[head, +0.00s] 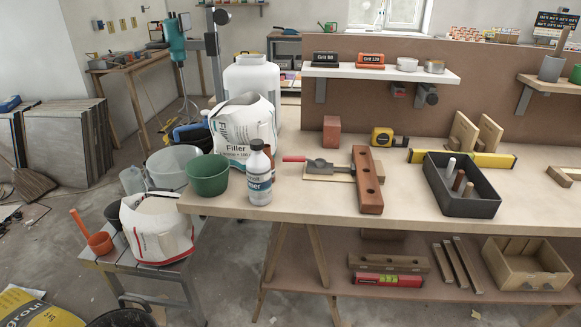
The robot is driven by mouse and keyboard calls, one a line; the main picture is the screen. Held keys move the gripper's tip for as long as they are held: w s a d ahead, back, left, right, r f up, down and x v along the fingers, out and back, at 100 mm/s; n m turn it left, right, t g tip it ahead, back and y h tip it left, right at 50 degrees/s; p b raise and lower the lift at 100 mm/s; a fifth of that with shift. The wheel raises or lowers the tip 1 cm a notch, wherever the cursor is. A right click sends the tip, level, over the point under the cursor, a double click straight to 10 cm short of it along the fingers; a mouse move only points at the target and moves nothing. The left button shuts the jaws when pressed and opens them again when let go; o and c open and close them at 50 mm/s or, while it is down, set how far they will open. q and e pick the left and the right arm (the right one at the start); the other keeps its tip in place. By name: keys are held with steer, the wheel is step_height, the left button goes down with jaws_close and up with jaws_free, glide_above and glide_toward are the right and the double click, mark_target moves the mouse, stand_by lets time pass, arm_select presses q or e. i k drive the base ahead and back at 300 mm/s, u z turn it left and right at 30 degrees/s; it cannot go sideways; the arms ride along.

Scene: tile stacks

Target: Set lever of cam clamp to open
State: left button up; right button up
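What looks like the cam clamp (322,167) lies on the workbench (310,208), near the middle of the head view. It has a grey metal body on a pale wooden board and a lever with a red grip (293,159) pointing left. The lever looks about level; I cannot tell its exact setting at this size. The clamp's right end meets or sits close to a reddish-brown wooden block with holes (368,182). Neither of my grippers is in view.
A white bottle (259,178), green bucket (208,175) and filler bag (232,143) stand left of the clamp. A brick-red block (332,131) and yellow tape measure (382,137) are behind it. A dark tray (462,205) is to the right. Bench space in front is clear.

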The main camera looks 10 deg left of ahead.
mark_target(321, 162)
steer(key=z, duration=0.8)
steer(key=i, duration=0.8)
steer(key=u, duration=0.6)
